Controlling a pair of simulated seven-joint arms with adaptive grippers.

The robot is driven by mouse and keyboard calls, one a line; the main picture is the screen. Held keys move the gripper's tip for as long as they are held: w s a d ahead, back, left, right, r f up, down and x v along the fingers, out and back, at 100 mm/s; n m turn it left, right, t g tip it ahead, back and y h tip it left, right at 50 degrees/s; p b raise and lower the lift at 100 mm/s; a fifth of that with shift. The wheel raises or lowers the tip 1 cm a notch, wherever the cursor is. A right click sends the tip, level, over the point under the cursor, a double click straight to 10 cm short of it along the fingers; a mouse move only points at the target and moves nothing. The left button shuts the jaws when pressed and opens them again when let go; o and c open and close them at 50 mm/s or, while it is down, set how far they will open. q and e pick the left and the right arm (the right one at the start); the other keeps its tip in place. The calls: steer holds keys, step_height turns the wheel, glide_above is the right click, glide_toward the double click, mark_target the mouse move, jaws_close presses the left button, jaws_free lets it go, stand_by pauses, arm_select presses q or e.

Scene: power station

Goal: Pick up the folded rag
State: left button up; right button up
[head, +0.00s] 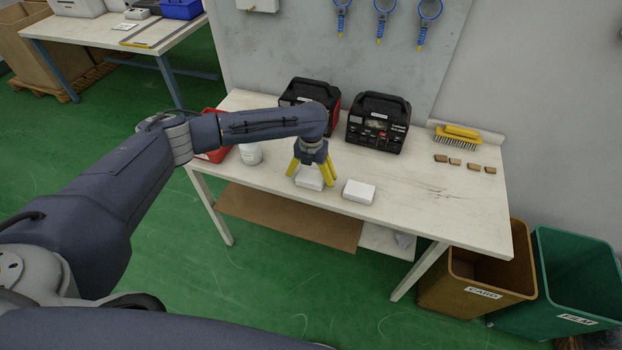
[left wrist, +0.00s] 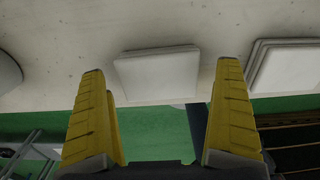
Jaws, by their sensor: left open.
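A flat white folded piece, which looks like the folded rag (head: 309,180), lies near the front edge of the worktable (head: 440,205). My left gripper (head: 311,177) points down over it, fingers open with one on each side of it in the picture. In the left wrist view the rag (left wrist: 158,73) shows between and beyond the open yellow fingers of my left gripper (left wrist: 161,70), with nothing gripped. I cannot tell the exact height of the fingertips above the table. My right gripper is not in view.
A second, thicker white block (head: 359,191) lies just right of the rag. A white jar (head: 250,153) and a red bin (head: 213,154) stand left. Two black power units (head: 378,122) stand behind. A brush (head: 457,136) and several small blocks lie right. The front right tabletop is clear.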

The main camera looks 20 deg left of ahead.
mark_target(311, 176)
arm_select(q)
steer(key=shift+f, duration=0.45)
steer(key=shift+c, duration=0.2)
steer(key=c, duration=0.9)
steer(key=shift+r, duration=0.1)
step_height(311, 176, up, 20)
steer(key=shift+f, duration=0.1)
